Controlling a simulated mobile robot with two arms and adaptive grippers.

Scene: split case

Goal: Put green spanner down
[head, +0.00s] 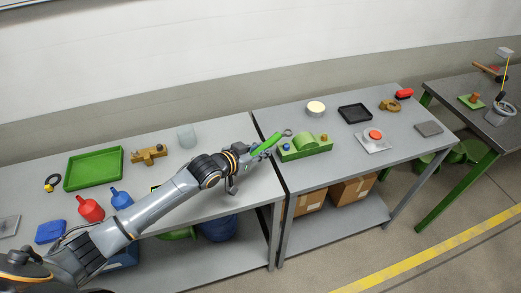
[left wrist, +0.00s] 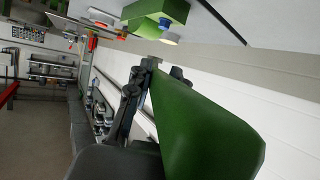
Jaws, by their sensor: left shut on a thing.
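The green spanner (head: 266,143) is in my left gripper (head: 256,152), above the gap between the two grey tables in the head view. Its metal ring end points right, close to a green block fixture. In the left wrist view the spanner's green handle (left wrist: 205,130) fills the lower right, and my left gripper (left wrist: 150,68) is shut on it. The spanner appears raised off the table tops; its exact height cannot be told. My right gripper is not in view.
The right table (head: 340,168) carries the green block fixture (head: 307,150), a black tray (head: 355,113) and a red button box (head: 374,139). The left table holds a green tray (head: 93,169), red (head: 90,209) and blue (head: 121,200) bottles, and a brass part (head: 149,154).

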